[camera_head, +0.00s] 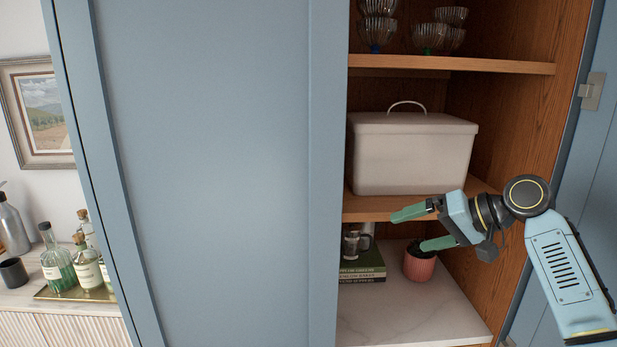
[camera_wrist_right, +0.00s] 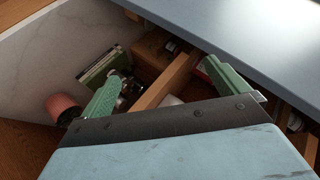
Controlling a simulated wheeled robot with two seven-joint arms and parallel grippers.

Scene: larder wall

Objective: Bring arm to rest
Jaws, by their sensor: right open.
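My right gripper (camera_head: 418,228) reaches in from the right at the open part of the blue cabinet (camera_head: 215,170). Its two green fingers are spread apart with nothing between them. In the head view it is level with the wooden shelf's front, overlapping a red ribbed pot (camera_head: 419,265) on the marble surface below. In the right wrist view the open fingers (camera_wrist_right: 165,85) also show, with the pot (camera_wrist_right: 62,105) beyond the left finger. I cannot tell whether a finger touches the pot. My left gripper is not in view.
A white lidded bin (camera_head: 412,155) stands on the middle shelf. Dark green books (camera_head: 363,265) with a glass item on top lie left of the pot. Glass bowls (camera_head: 430,38) are on the upper shelf. The marble surface (camera_head: 405,312) in front is clear. Bottles (camera_head: 58,265) stand outside at far left.

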